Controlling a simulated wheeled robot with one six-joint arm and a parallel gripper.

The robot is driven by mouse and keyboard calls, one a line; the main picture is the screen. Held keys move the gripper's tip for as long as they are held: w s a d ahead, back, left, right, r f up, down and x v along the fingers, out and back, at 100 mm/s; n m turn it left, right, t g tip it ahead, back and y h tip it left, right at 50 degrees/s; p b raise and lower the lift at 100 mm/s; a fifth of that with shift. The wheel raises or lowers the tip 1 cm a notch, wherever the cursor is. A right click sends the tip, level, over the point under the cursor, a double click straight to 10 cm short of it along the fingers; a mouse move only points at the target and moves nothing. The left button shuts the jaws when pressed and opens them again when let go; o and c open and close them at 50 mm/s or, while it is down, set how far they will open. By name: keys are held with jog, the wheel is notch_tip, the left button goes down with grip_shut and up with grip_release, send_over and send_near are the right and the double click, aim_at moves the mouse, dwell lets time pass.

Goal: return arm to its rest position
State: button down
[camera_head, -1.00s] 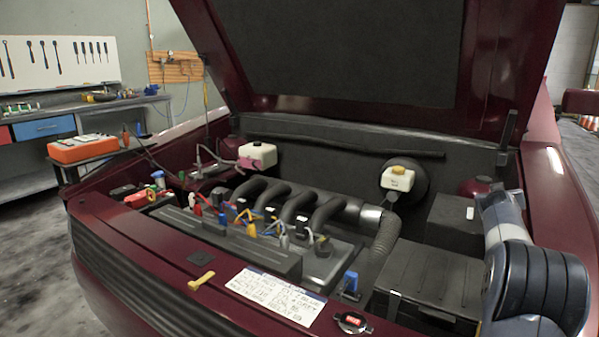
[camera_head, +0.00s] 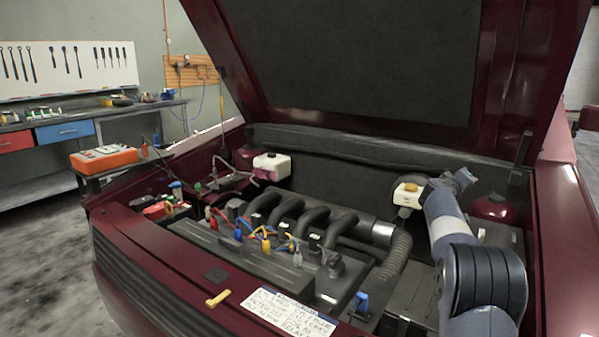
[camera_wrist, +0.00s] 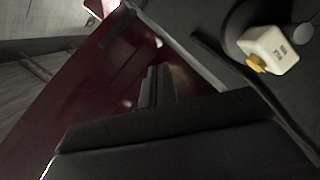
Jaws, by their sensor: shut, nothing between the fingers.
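My arm (camera_head: 465,245) rises from the bottom right of the head view, over the right side of the engine bay. Its wrist end is raised beside the white reservoir with the yellow cap (camera_head: 408,194). In the wrist view my gripper (camera_wrist: 158,72) shows as two dark fingers close together, shut and empty. The fingers appear apart from the reservoir, which also shows at the upper right of the wrist view (camera_wrist: 270,48). The fingertips are too small to make out in the head view.
The raised maroon hood (camera_head: 345,60) hangs above the bay. The engine with its curved pipes (camera_head: 310,220) lies left of my arm. A white label sheet (camera_head: 287,312) lies on the front edge. A workbench (camera_head: 80,125) and an orange case (camera_head: 103,158) stand at the left.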

jog(key=w+a+f+n+h+p, duration=0.1)
jog(key=w+a+f+n+p, duration=0.2)
jog(key=w+a+n+p, duration=0.4)
jog(key=shift+w+a+t+h+p, duration=0.4)
jog(key=shift+w+a+p, duration=0.15)
jog(key=shift+a+p, duration=1.95)
jog(key=shift+f, duration=0.1)
